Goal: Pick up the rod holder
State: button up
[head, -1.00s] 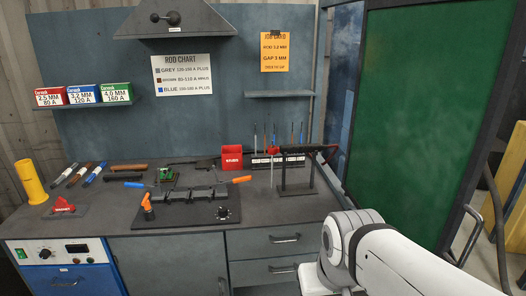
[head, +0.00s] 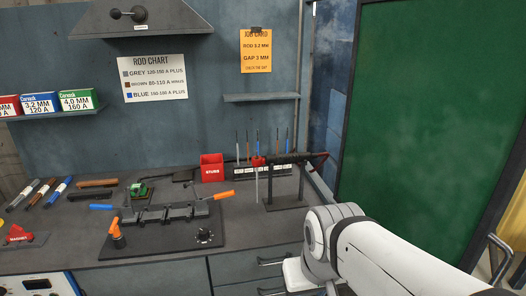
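What looks like the rod holder (head: 298,158) is a dark bar with a red end at its left. It lies across the top of a black stand (head: 285,203) at the right end of the workbench. A thin pale rod (head: 257,186) shows upright below its red end; I cannot tell whether the two are joined. White links of my arm show at the lower right, in front of the bench. My gripper is not in view.
A rack (head: 278,170) with several upright thin rods stands just behind the stand. A red STUBS box (head: 212,168) is left of it. A black clamp fixture (head: 165,212) with orange handles sits mid-bench. A green panel (head: 425,130) rises at the right.

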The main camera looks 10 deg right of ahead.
aim_at(295, 157)
jog(key=i, duration=1.25)
jog(key=u, duration=0.05)
